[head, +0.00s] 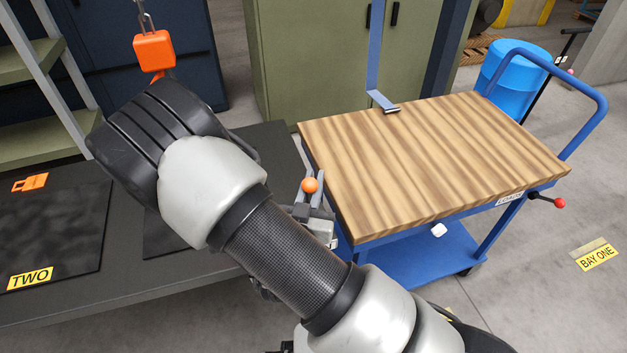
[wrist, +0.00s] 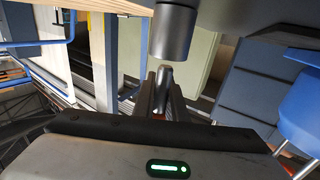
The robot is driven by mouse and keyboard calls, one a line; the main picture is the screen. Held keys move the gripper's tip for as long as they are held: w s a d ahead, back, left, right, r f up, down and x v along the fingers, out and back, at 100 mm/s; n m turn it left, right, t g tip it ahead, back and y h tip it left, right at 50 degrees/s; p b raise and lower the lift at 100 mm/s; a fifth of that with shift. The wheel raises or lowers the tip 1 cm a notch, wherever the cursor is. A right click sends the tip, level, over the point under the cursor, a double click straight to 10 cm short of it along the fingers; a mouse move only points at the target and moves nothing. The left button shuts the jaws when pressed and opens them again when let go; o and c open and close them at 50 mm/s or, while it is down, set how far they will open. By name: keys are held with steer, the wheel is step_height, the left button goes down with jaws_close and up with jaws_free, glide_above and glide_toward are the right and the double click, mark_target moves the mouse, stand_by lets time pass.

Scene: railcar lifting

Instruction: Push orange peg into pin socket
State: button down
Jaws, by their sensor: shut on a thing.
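In the head view, an orange round knob (head: 310,185), seemingly the head of the peg, sits between the upright grey fingers of my gripper (head: 311,194), beside the near left corner of the wooden-topped cart (head: 435,150). In the wrist view, my gripper (wrist: 163,100) is shut on the peg, whose bare metal shank (wrist: 165,77) sticks out past the fingers. A wider grey cylinder (wrist: 173,35), probably the pin socket, stands almost in line with the shank's end. I cannot tell whether they touch. My arm hides part of the bench in the head view.
A dark bench (head: 262,145) with black mats, one labelled TWO (head: 31,277), lies left of the cart. An orange hoist block (head: 153,50) hangs above my arm. A blue drum (head: 530,68) stands behind the cart. Floor near the BAY ONE label (head: 598,258) is open.

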steer(key=shift+f+b, duration=1.8)
steer(key=shift+f, duration=0.15)
steer(key=c, duration=1.7)
jaws_free()
steer(key=p+v, duration=0.1)
steer(key=v, duration=1.6)
steer(key=shift+s, duration=0.2)
